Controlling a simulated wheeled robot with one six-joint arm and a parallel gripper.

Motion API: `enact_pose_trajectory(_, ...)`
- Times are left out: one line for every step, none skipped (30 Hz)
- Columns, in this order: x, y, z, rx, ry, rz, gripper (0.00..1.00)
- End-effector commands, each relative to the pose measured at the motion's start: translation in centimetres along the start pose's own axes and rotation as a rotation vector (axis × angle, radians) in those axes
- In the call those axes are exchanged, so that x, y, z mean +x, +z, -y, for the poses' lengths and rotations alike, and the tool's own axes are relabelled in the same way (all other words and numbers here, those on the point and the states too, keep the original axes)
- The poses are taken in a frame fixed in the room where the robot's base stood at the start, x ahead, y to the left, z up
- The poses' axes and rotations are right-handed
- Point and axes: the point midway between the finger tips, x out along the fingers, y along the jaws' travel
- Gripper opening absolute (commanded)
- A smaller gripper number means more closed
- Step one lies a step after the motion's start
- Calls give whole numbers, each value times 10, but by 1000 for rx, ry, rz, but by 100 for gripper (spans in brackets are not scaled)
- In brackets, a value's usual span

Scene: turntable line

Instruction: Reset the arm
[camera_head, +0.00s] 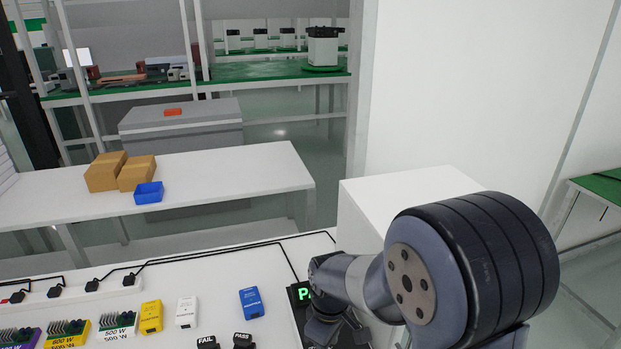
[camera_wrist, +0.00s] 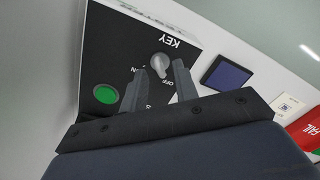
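My gripper (camera_wrist: 157,84) shows in the wrist view with its two fingers apart and a gap between them. A grey key knob (camera_wrist: 159,65) on a black panel (camera_wrist: 110,45) lies just past the fingertips, between them in the picture. I see no finger touching it, though the depth is hard to judge. In the head view, my arm reaches down at the lower right, and my gripper (camera_head: 330,328) is dark and partly cut off by the bottom edge.
A small black display (camera_head: 300,294) with a green P stands left of my gripper. Colored boxes such as a blue one (camera_head: 251,303) sit on the white bench. A white block (camera_head: 410,190) stands behind my arm. A dark blue screen (camera_wrist: 228,74) shows in the wrist view.

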Motion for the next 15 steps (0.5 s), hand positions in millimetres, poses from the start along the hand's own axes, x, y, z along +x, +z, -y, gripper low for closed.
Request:
enact_pose_trajectory(10, 1, 0, 0, -3, 4, 29)
enact_pose_trajectory(16, 1, 1, 0, -3, 4, 29)
enact_pose_trajectory(13, 0, 0, 34, 0, 0, 29)
enact_pose_trajectory(12, 0, 0, 60, 1, -1, 29)
enact_pose_trajectory(12, 0, 0, 84, 1, -1, 29)
enact_pose_trajectory(12, 0, 0, 117, 1, -1, 29)
enact_pose_trajectory(12, 0, 0, 141, 1, -1, 29)
enact_pose_trajectory(12, 0, 0, 166, 0, -1, 29)
enact_pose_trajectory(12, 0, 0, 198, 0, 0, 29)
enact_pose_trajectory(12, 0, 0, 223, 0, 0, 29)
enact_pose_trajectory(12, 0, 0, 248, 0, 0, 29)
enact_pose_trajectory(12, 0, 0, 280, 0, 0, 29)
enact_pose_trajectory(12, 0, 0, 304, 0, 0, 29)
enact_pose_trajectory(12, 0, 0, 328, 0, 1, 29)
enact_pose_trajectory(12, 0, 0, 361, 0, 1, 29)
